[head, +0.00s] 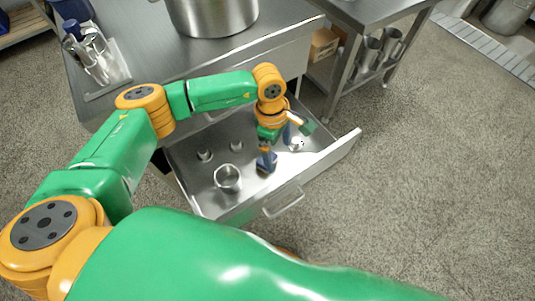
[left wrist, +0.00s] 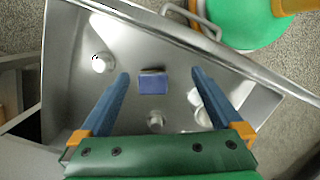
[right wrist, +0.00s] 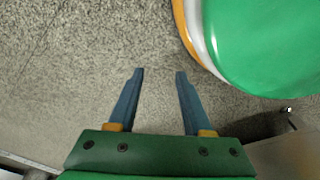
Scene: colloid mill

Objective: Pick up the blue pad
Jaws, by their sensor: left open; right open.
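The blue pad (left wrist: 153,82) lies on the floor of the open metal drawer (left wrist: 115,25) in the left wrist view. My left gripper (left wrist: 161,73) is open and points down into the drawer. In that view the pad shows between its two blue fingers, with free space on both sides; the height above it is hard to tell. In the head view my left gripper (head: 277,148) is over the right half of the drawer, and the pad cannot be told apart from the blue fingers. My right gripper (right wrist: 160,72) is open and empty above bare floor.
A metal cup (head: 228,179) stands in the drawer's front left part. Small metal pieces (head: 205,155) stand around the drawer floor. The drawer front with its handle (head: 284,203) bounds the near side. A large pot (head: 212,17) stands on the counter above.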

